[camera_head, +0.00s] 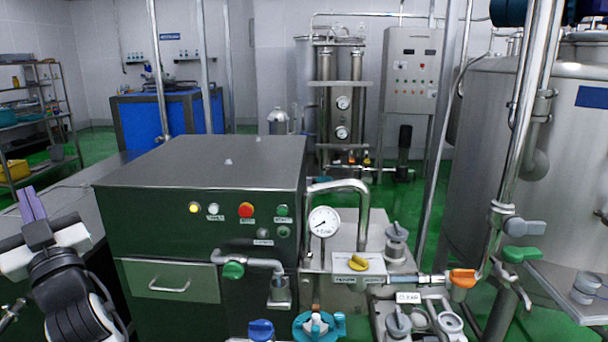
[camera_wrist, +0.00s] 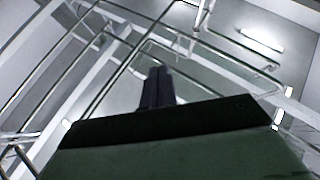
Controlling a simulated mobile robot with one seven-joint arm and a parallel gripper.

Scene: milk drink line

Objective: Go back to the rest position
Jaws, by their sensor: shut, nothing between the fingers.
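My gripper (camera_head: 33,205) is at the left of the head view, with its purple fingers pointing up. The fingers are together and hold nothing. It stands left of the dark metal control cabinet (camera_head: 200,165) and touches nothing that I can make out. In the wrist view the fingers (camera_wrist: 158,88) point up toward the ceiling (camera_wrist: 215,65) and its pipes, with no object between them.
The cabinet has lit buttons and a drawer (camera_head: 170,281). Right of it stand a pressure gauge (camera_head: 323,222), valves with yellow (camera_head: 359,262) and orange (camera_head: 462,278) handles, and a large steel tank (camera_head: 570,140). A shelf rack (camera_head: 40,105) is far left. Green floor shows behind.

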